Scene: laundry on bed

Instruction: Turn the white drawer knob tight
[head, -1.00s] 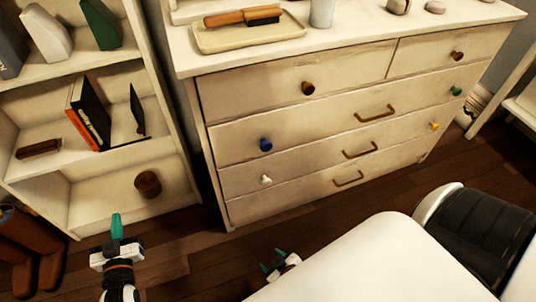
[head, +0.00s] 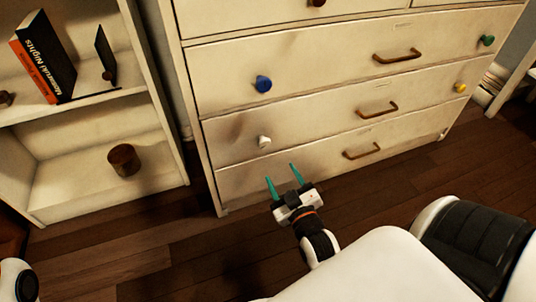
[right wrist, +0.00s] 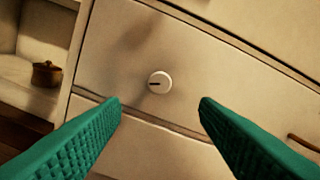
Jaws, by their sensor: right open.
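The white drawer knob (head: 264,142) sits on the left part of a lower drawer front. In the right wrist view the white knob (right wrist: 159,82) is round with a dark mark pointing left, and it lies beyond the gap between the fingertips. My right gripper (head: 283,174) is open, its two green fingers pointing up toward the drawer front just below the knob. The fingers (right wrist: 160,104) are spread wide, empty and apart from the knob. Of my left arm, only a white part shows at the lower left edge; its gripper is out of the picture.
The dresser also carries a blue knob (head: 263,84), a green knob (head: 488,41), a yellow knob (head: 461,87) and bronze handles (head: 378,108). A shelf unit at left holds books (head: 47,58) and a brown pot (head: 123,160). The wooden floor (head: 400,185) before the dresser is clear.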

